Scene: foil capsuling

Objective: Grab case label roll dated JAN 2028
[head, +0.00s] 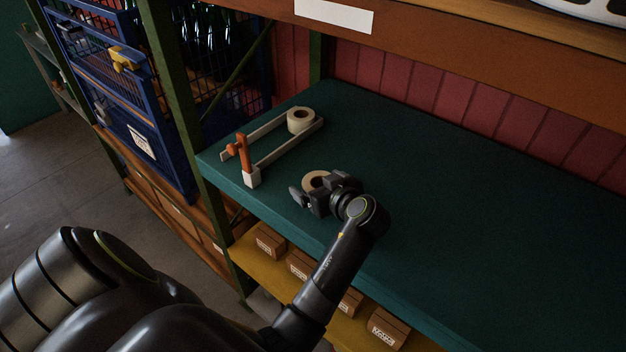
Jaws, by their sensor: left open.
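Two pale label rolls are on the green shelf (480,255). One roll (300,119) sits at the far end of a rack with two pale rails and an orange post (243,152). The other roll (316,179) lies on the shelf nearer to me, partly hidden behind my left gripper. My left gripper (306,194) is open at this nearer roll, its fingers over or beside the near side; I cannot tell whether they touch it. No date is readable on either roll. My right gripper is not in view.
A blue wire cage (165,150) with dark bottles stands left of a green upright (181,90). Small brown boxes (270,241) sit on a yellow shelf below. An orange beam with a blank white label (334,15) runs overhead. The shelf's right side is clear.

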